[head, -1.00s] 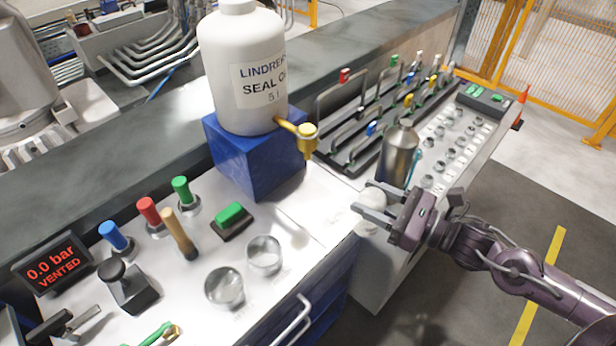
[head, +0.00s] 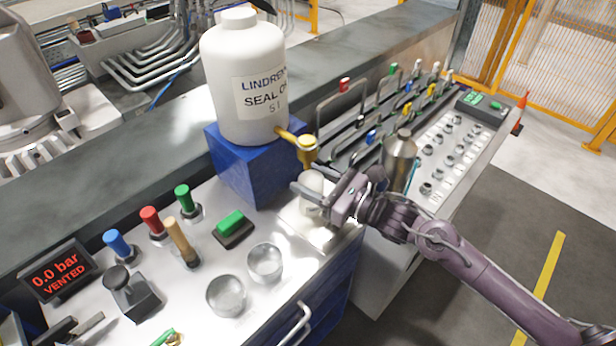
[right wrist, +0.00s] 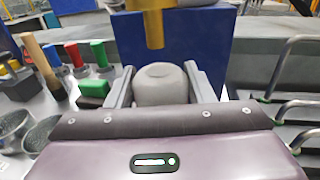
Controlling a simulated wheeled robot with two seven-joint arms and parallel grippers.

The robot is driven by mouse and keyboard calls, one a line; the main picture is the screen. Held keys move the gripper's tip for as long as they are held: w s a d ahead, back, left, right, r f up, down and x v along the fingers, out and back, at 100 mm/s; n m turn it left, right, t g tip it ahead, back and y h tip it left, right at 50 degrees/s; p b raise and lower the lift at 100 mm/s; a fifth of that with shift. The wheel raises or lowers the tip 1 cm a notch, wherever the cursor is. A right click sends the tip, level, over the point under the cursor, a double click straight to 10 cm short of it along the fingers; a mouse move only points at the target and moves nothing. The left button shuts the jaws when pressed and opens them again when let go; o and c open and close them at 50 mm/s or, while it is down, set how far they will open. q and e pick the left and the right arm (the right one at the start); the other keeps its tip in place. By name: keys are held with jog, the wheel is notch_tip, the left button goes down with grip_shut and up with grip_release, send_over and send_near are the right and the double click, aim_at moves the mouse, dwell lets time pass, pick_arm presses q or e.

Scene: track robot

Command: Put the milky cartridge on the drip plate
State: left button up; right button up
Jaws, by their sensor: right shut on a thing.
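The milky cartridge (head: 311,184) is a pale, whitish rounded cylinder between the fingers of my right gripper (head: 318,197). In the right wrist view the cartridge (right wrist: 160,86) sits between both grey fingers, with the brass tap just beyond it. My right gripper is shut on it. The drip plate (head: 300,228) is a pale square on the bench in front of the blue block, under the cartridge and gripper. Whether the cartridge's base touches the plate is hidden. My left gripper is not in view.
A white seal-oil bottle (head: 245,75) stands on the blue block (head: 245,170); its brass tap (head: 308,150) hangs close to the cartridge. A steel flask (head: 399,160) stands right.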

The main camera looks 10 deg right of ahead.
jog(key=shift+w+a+r+p, duration=0.1)
jog(key=shift+w+a+p, duration=0.2)
jog(key=shift+w+a, duration=0.15)
jog(key=shift+f, duration=0.4)
jog(key=shift+s+d, duration=0.1)
jog(key=shift+s, duration=0.05)
jog(key=shift+f, duration=0.1)
jog(key=o, duration=0.7)
jog(key=shift+f, duration=0.1)
jog(key=o, duration=0.5)
jog(key=shift+c, duration=0.2)
